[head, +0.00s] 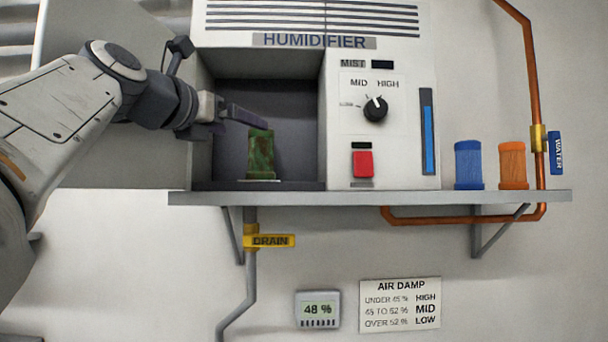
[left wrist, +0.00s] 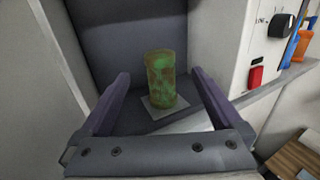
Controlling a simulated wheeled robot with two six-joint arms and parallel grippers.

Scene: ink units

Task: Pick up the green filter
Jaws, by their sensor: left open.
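The green filter (head: 261,155) is a mottled green and brown cylinder. It stands upright inside the open bay of the humidifier (head: 226,63), on a small light plate. In the left wrist view the filter (left wrist: 161,79) stands ahead of my left gripper (left wrist: 163,103), between the lines of its two fingers and apart from them. In the head view my left gripper (head: 240,118) reaches into the bay from the left, open and empty, beside and above the filter. My right gripper is in neither view.
A blue filter (head: 468,165) and an orange filter (head: 512,165) stand on the shelf (head: 350,198) at the right. The bay's walls are close around my left gripper. The open door (head: 100,150) is at the left. A knob (head: 375,108) and red switch (head: 362,164) are on the front panel.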

